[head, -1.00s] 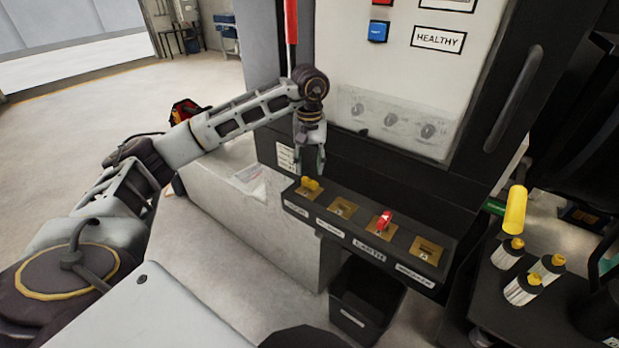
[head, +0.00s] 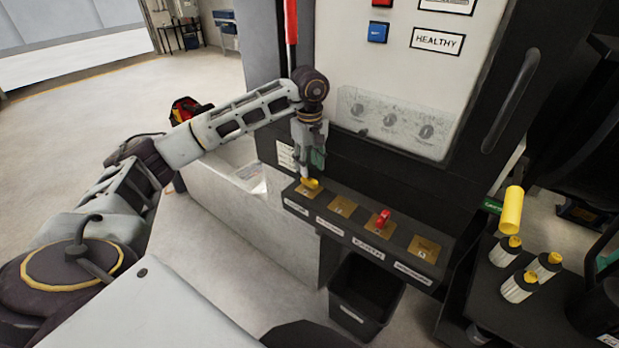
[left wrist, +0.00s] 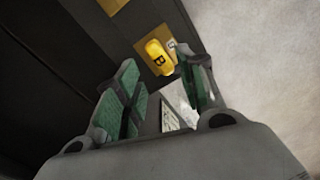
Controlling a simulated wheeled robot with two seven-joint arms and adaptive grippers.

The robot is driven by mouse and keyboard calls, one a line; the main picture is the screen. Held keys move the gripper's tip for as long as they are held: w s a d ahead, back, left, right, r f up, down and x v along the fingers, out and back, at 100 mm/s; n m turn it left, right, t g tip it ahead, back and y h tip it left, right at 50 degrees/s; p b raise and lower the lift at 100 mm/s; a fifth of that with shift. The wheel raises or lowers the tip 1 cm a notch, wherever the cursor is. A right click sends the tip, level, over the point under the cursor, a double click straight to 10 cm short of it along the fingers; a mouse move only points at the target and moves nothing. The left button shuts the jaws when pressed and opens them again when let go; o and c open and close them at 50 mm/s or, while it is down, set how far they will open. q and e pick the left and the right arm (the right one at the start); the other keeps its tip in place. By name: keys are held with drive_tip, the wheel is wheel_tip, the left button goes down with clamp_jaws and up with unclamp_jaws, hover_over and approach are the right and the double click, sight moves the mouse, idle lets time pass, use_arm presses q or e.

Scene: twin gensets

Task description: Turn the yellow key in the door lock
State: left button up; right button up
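The yellow key (head: 309,184) sits in the leftmost brass lock plate (head: 304,193) on the black key panel. My left gripper (head: 312,168) points down just above it, with a green finger pad showing. In the left wrist view, the yellow key (left wrist: 157,58) bears a letter B and lies just beyond the fingertips, close to the right finger. The fingers of my left gripper (left wrist: 160,80) stand apart with nothing held between them; I cannot tell whether one touches the key. My right gripper is out of view.
A red key (head: 384,218) stands in another lock plate to the right. The white cabinet panel (head: 410,90) rises behind. A black bin (head: 364,295) stands below. At right, a dark cart (head: 490,300) holds several yellow-topped filters. Open floor lies left.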

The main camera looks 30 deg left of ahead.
sight(309, 179)
use_arm(q)
drive_tip(key=shift+n, duration=0.9)
drive_tip(key=shift+f+n, duration=0.15)
drive_tip(key=shift+n, duration=0.65)
wheel_tip(309, 179, down, 2)
drive_tip(key=shift+f+b, duration=0.1)
drive_tip(key=shift+b, duration=0.7)
drive_tip(key=shift+f+b, duration=0.45)
drive_tip(key=shift+f, duration=0.25)
drive_tip(key=shift+f+b, duration=0.4)
drive_tip(key=shift+f, duration=0.5)
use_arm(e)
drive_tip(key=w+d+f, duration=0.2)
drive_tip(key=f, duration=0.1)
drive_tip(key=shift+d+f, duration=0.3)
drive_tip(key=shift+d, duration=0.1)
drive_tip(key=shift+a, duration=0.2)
